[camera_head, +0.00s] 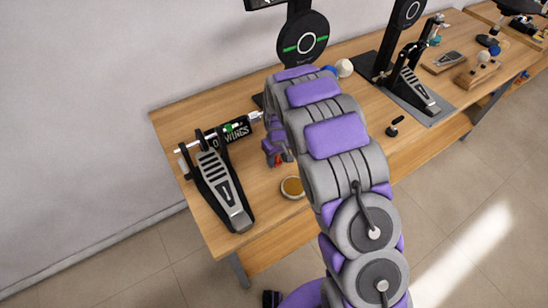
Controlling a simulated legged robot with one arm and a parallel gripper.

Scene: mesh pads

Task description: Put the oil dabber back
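A small round dish (292,187) with amber contents, perhaps oil, sits near the bench's front edge, just left of my arm. My gripper (277,158) is low over the bench behind the dish, mostly hidden by my own arm. A small red part shows at its tip; I cannot tell whether it belongs to the gripper or to a held thing. The fingers are too small and covered to read. I cannot pick out the oil dabber for certain. A small black knobbed item (394,127) lies on the bench right of my arm.
A drum pedal (222,187) with a black lettered cylinder (228,133) stands at the left of the wooden bench (185,112). Another pedal (415,90) stands to the right. A wooden block (477,75) with pale balls is farther right. Bench around the black item is clear.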

